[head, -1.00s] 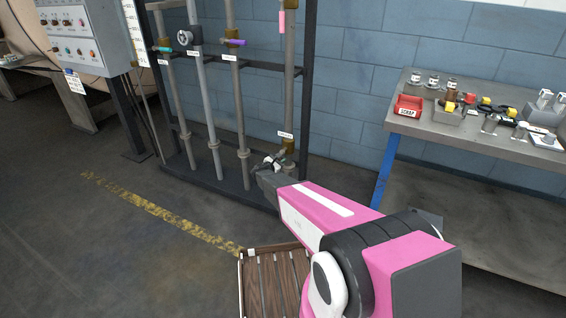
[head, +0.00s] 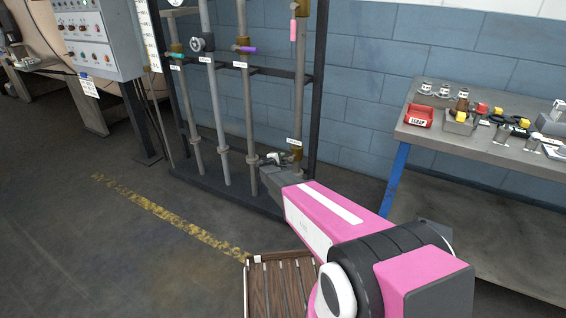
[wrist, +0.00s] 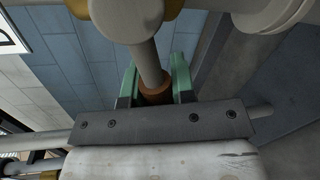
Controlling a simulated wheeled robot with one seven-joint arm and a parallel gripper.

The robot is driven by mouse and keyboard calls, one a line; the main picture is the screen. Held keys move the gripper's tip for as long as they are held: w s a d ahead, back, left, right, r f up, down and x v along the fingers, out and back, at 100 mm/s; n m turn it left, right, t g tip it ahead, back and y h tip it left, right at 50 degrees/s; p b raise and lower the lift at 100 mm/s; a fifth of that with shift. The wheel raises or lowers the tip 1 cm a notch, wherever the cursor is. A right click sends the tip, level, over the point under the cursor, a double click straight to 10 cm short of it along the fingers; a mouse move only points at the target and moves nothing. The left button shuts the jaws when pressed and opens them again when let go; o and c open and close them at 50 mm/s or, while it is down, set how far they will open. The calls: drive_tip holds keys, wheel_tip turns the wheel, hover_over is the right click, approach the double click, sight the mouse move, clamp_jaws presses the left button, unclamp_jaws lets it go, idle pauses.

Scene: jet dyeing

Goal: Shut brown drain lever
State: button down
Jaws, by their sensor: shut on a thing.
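The brown drain lever (wrist: 155,92) sits between the two green fingers of my gripper (wrist: 156,85) in the wrist view. The gripper is shut on it. A pale round rod (wrist: 150,62) runs from the lever to a thick grey cylindrical part at the top of that view. In the head view my gripper (head: 274,160) is low on the pipe rack, just left of the brass drain valve (head: 297,153) at the foot of the right-hand pipe. The lever itself is too small and covered to make out there.
Other pipes carry a teal lever (head: 177,55), a purple lever (head: 246,49), a pink lever (head: 293,30) and a dark handwheel (head: 203,43). A steel workbench (head: 460,142) with a red scrap bin (head: 419,116) stands right. A slatted wooden platform (head: 270,288) lies in front.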

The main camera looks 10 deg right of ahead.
drive_tip(key=shift+w+a+r+m+t+y, duration=0.1)
drive_tip(key=shift+r+m+t+y, duration=0.1)
drive_tip(key=shift+r+m, duration=0.45)
drive_tip(key=shift+a+r+m+t+y, duration=0.1)
drive_tip(key=shift+r+m+y, duration=0.1)
drive_tip(key=shift+r+m, duration=0.4)
drive_tip(key=shift+f+m, duration=0.15)
drive_tip(key=shift+m, duration=0.1)
drive_tip(key=c, duration=0.9)
unclamp_jaws()
drive_tip(key=shift+c, duration=0.2)
drive_tip(key=v, duration=1.1)
drive_tip(key=shift+d, duration=0.1)
